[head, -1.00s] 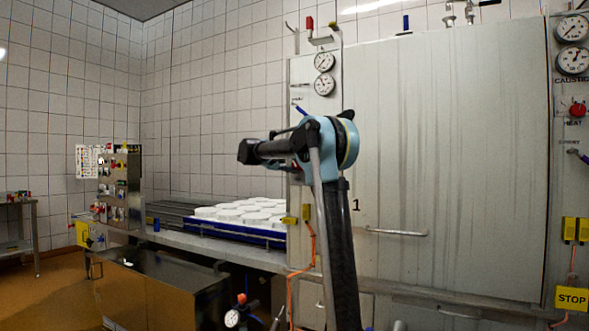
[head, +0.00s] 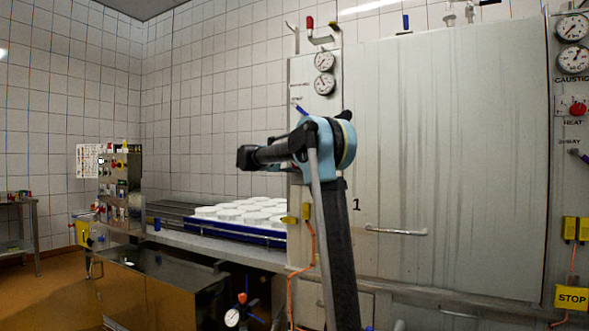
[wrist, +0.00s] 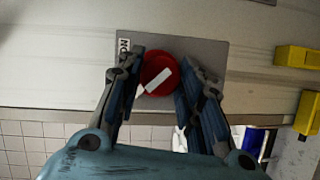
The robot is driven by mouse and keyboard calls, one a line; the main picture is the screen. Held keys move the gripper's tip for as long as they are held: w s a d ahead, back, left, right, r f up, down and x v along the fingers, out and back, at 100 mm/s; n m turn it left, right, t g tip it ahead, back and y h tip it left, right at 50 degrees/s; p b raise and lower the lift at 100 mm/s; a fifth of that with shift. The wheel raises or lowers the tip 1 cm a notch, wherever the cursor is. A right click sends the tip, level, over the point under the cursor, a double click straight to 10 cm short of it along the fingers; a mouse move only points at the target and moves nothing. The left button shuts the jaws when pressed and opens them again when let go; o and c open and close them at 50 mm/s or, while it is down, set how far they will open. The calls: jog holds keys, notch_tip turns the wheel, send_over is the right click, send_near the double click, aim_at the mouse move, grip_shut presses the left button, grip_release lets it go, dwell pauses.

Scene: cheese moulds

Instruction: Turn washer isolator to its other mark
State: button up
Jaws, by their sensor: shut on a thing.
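A red round isolator knob (wrist: 160,73) with a white pointer bar shows in the wrist view on a grey plate (wrist: 205,50). The bar slants from lower left to upper right. A small label (wrist: 124,46) with dark letters is at the plate's left edge, seen turned over. My gripper (wrist: 158,88) has a finger on each side of the knob and is shut on it. In the head view my arm reaches left in front of the large cabinet; the fingers and the knob cannot be made out there.
The pale cabinet (head: 450,170) with gauges and a handle fills the right. White moulds (head: 240,210) stand on a blue tray left of my arm. A steel control box (head: 120,190) stands further left. Yellow boxes (wrist: 297,57) are right of the knob in the wrist view.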

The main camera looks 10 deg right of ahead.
jog(key=o, duration=1.1)
jog(key=shift+a+f, duration=0.2)
jog(key=shift+c, duration=0.2)
jog(key=shift+r, duration=0.1)
jog(key=v, duration=1.1)
jog(key=shift+a, duration=0.4)
jog(key=shift+s, duration=0.15)
